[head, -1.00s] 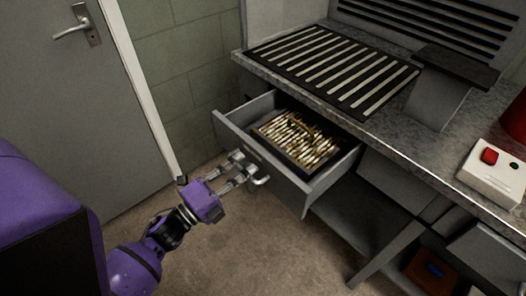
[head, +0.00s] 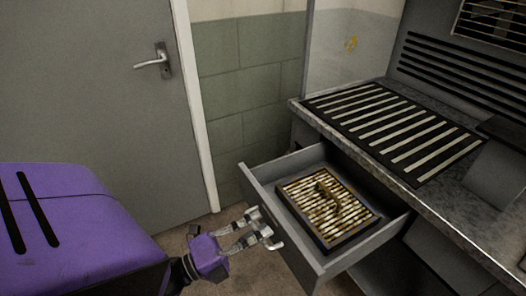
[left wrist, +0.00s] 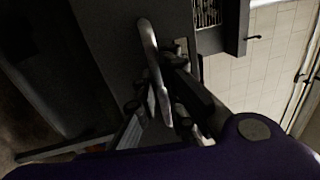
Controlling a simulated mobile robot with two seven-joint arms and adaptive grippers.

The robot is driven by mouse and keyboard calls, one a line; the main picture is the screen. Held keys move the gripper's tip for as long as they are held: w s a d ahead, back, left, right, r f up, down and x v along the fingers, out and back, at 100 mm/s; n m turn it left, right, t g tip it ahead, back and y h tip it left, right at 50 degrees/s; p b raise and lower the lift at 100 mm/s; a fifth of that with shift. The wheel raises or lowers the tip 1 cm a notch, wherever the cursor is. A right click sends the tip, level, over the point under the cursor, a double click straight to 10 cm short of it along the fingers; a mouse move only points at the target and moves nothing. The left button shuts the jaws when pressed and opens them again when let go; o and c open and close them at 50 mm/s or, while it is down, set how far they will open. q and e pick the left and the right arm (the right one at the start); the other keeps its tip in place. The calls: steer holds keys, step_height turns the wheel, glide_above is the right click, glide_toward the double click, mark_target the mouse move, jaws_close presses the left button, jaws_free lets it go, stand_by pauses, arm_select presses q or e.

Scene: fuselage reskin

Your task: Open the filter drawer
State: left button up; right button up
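The filter drawer (head: 303,258) stands well out from under the bench, with its inside in view. A dark tray-like frame (head: 318,244) with a slatted, brownish filter lies in it. My left gripper (head: 260,224) is at the metal drawer handle (head: 275,244) on the drawer front. In the left wrist view the handle (left wrist: 153,62) runs between the fingers (left wrist: 160,98), which look shut on it; the exact contact is dark and partly hidden. My right gripper is in neither view.
The bench top (head: 435,196) with a striped black grille (head: 395,130) overhangs the drawer. A grey door (head: 90,90) with a lever handle and a green block wall (head: 240,85) stand behind. Some floor shows left of the drawer.

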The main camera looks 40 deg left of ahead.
arm_select(q)
steer(key=shift+o, duration=0.5)
steer(key=v, duration=1.2)
